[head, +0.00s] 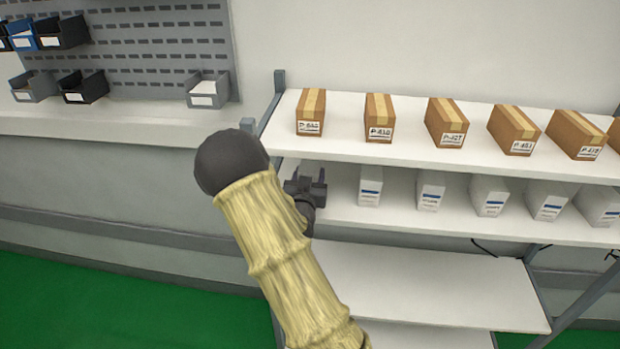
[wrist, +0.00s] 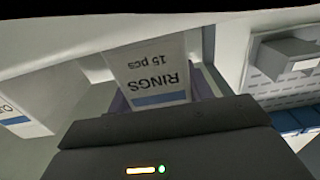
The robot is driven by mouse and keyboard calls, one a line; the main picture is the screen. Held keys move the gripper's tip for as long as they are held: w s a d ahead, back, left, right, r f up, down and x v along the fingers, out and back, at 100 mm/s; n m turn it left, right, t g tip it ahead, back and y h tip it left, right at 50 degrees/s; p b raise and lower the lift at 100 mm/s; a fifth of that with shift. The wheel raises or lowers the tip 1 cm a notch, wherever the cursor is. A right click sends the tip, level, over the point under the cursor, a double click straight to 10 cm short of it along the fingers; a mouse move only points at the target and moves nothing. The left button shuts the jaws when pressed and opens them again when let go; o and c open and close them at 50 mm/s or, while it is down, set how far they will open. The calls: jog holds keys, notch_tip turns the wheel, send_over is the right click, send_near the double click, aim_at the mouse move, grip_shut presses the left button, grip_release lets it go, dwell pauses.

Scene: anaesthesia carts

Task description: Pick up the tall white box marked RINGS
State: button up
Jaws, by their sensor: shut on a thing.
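The white box marked RINGS, 15 pcs (wrist: 150,72), shows upside down in the middle of the wrist view, with a blue band near the gripper. My gripper (head: 312,186) is at the left end of the second shelf in the head view. It is shut on the RINGS box, with a finger on each side of it in the wrist view. In the head view my gripper and arm hide most or all of this box. I cannot tell whether its base touches the shelf.
A similar white box (head: 370,187) stands just right of my gripper, with several more along the second shelf (head: 400,219). Brown boxes (head: 380,117) stand on the top shelf (head: 345,140) above. A lower shelf (head: 430,285) is empty. Small bins (head: 208,90) are at the left.

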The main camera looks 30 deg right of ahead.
notch_tip(320, 180, up, 6)
jog(key=b, duration=0.3)
jog(key=shift+s+r, duration=0.1)
jog(key=shift+r, duration=0.15)
jog(key=b+v, duration=1.1)
jog(key=v, duration=0.8)
jog(key=shift+s+a, duration=0.25)
